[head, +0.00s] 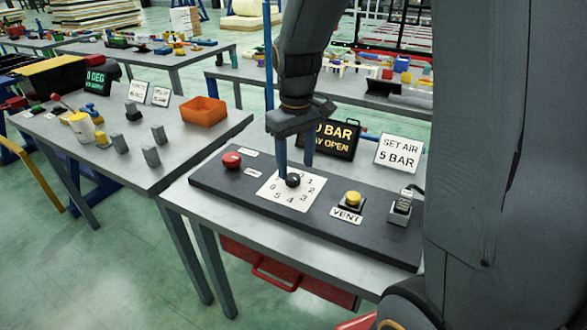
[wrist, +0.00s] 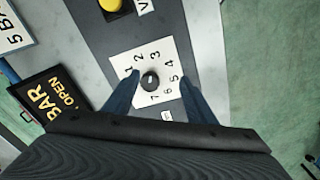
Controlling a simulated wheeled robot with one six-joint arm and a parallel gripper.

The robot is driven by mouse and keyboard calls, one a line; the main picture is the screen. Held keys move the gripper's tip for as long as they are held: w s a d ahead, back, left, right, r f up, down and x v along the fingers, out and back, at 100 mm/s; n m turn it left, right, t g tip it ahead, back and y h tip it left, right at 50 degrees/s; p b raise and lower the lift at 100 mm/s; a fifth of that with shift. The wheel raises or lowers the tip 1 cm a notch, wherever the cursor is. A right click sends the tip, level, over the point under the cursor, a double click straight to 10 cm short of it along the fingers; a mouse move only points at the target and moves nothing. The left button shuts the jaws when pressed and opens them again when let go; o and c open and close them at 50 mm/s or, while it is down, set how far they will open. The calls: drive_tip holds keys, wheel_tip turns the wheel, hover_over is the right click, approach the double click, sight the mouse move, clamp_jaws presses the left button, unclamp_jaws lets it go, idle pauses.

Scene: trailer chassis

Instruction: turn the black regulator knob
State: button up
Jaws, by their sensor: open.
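The black regulator knob (head: 292,180) sits at the middle of a white numbered dial plate (head: 275,192) on a dark panel (head: 225,179). In the wrist view the knob (wrist: 150,81) lies between and a little beyond the two blue fingertips, on the dial plate (wrist: 166,57). My gripper (head: 296,165) is open above the panel, with its fingers pointing down, and it holds nothing. The fingers (wrist: 158,95) appear apart from the knob on both sides; their exact height above the plate is hard to tell.
A red button (head: 232,160) is left of the dial and a yellow vent button (head: 353,198) is right of it. A toggle switch (head: 402,205) stands at the panel's right end. A black lit display (head: 335,139) and a white "SET AIR 5 BAR" sign (head: 399,153) stand behind.

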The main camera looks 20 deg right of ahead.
sight(292, 177)
drive_tip(key=shift+n, duration=0.6)
drive_tip(key=w, duration=0.4)
drive_tip(key=shift+d+r, duration=0.25)
drive_tip(key=shift+r, duration=0.15)
drive_tip(key=shift+w+f+g, duration=0.1)
drive_tip(key=shift+w+g, duration=0.05)
drive_tip(key=shift+g, duration=0.15)
drive_tip(key=shift+f+p, duration=1.1)
drive_tip(key=shift+f, duration=2.6)
drive_tip(key=c, duration=1)
drive_tip(key=shift+c, duration=0.2)
